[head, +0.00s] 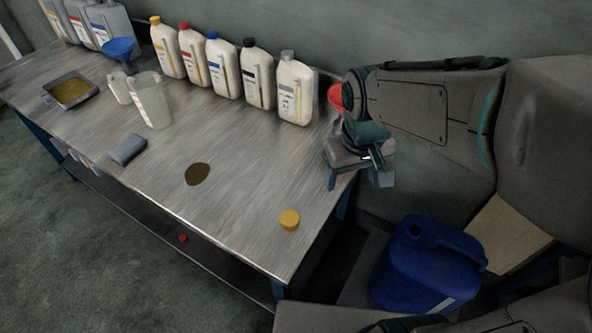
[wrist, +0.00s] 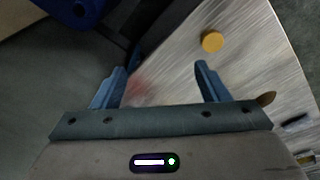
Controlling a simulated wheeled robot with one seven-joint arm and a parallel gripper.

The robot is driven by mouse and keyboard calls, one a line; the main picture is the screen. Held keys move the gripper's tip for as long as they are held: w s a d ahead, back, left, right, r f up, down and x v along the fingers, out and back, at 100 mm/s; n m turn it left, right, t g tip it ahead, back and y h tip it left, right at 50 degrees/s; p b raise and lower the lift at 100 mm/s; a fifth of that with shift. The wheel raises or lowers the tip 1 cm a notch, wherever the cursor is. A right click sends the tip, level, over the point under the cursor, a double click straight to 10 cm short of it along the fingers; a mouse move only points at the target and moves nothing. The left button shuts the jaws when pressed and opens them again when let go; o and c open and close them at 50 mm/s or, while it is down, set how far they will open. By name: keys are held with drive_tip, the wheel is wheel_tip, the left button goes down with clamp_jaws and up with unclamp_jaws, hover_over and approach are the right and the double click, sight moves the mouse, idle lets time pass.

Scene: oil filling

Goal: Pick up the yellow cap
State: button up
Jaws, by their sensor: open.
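The yellow cap (head: 290,219) lies on the metal table (head: 235,215) near its front right corner. In the wrist view the yellow cap (wrist: 212,41) lies on the table surface, beyond the right finger and apart from it. My gripper (head: 359,180) is at the table's right edge in the head view, behind and to the right of the cap. In the wrist view my gripper (wrist: 160,84) has its two blue fingers wide apart, with nothing between them.
Several white bottles (head: 228,69) with coloured caps stand along the back. A clear jug (head: 150,100), blue funnel (head: 119,49), oil tray (head: 70,91), grey cloth-like block (head: 128,149) and dark oil spot (head: 198,174) are on the table. A blue canister (head: 428,265) is beside my base.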

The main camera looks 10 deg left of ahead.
drive_tip(key=w+a+f+n+g+b, duration=0.1)
drive_tip(key=a+f+n, duration=0.15)
drive_tip(key=a, duration=0.35)
drive_tip(key=w+a+f+n+b, duration=0.1)
drive_tip(key=a+f+n, duration=0.1)
drive_tip(key=a+f, duration=0.3)
hover_over(290, 218)
wheel_tip(290, 218, down, 7)
drive_tip(key=shift+w+r, duration=0.1)
drive_tip(key=shift+f, duration=2.9)
drive_tip(key=c, duration=1)
